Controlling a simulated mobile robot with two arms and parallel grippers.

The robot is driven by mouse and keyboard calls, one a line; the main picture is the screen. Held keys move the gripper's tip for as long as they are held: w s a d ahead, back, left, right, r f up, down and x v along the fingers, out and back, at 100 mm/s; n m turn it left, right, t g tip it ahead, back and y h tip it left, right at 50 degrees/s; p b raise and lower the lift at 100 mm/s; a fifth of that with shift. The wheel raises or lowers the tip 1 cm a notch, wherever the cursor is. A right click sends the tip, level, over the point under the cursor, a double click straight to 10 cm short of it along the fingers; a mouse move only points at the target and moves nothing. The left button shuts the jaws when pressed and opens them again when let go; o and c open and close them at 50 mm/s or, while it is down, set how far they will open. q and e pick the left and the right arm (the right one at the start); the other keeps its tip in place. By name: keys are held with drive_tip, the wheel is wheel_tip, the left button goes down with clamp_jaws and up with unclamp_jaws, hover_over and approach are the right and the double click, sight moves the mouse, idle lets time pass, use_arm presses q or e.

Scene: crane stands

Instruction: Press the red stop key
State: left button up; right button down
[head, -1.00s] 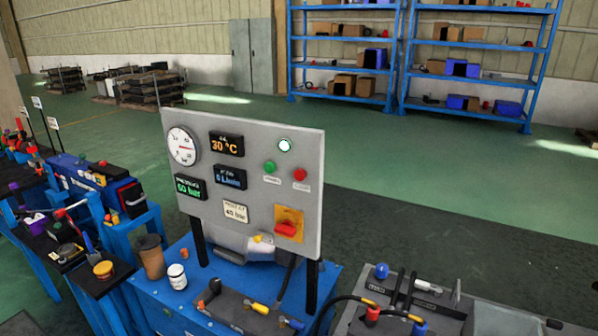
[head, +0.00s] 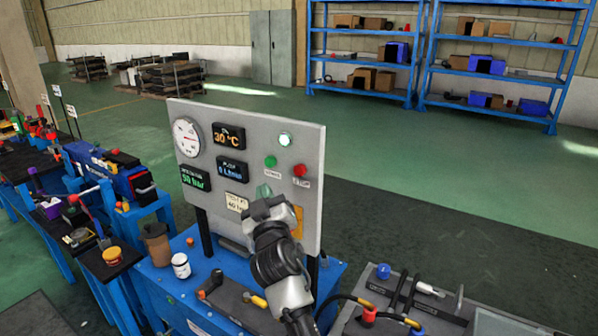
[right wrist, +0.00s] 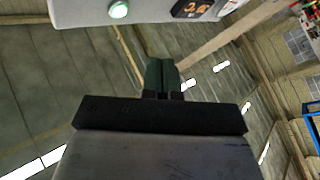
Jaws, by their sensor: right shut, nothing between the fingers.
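The red stop key (head: 300,170) is a round button at the right of the grey upright panel (head: 312,220), above a small label. A green key (head: 270,161) is to its left. My right gripper (head: 264,190) is shut and empty in front of the panel, below and left of the red key in the picture. Whether it touches the panel cannot be told. In the right wrist view its closed fingers (right wrist: 161,76) point toward the panel's edge (right wrist: 75,16) and a lit lamp (right wrist: 119,10). The red key does not show there. My left gripper is out of view.
My right arm hides most of a yellow plate (head: 298,222) low on the panel. A lit lamp (head: 285,139), dial (head: 187,137) and displays share the panel. A brown cup (head: 156,243) and white jar (head: 181,265) stand on the blue bench (head: 150,272).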

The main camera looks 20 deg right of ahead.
sight(300, 170)
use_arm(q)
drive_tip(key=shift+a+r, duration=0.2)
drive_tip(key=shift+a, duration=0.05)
use_arm(e)
drive_tip(key=w+d, duration=0.5)
drive_tip(key=d, duration=0.2)
drive_tip(key=shift+w+d, duration=0.15)
drive_tip(key=shift+d, duration=0.1)
idle(0.6)
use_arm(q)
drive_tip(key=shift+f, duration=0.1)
use_arm(e)
drive_tip(key=shift+w+d+f, duration=0.1)
drive_tip(key=shift+d, duration=0.05)
idle(1.0)
drive_tip(key=shift+w+d, duration=0.15)
drive_tip(key=shift+d, duration=0.05)
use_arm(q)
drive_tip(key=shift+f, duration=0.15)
use_arm(e)
drive_tip(key=shift+w+d, duration=0.3)
drive_tip(key=shift+d, duration=0.1)
idle(0.7)
drive_tip(key=shift+s+a, duration=0.1)
drive_tip(key=shift+a, duration=0.05)
drive_tip(key=shift+s+a, duration=0.5)
drive_tip(key=shift+a, duration=0.05)
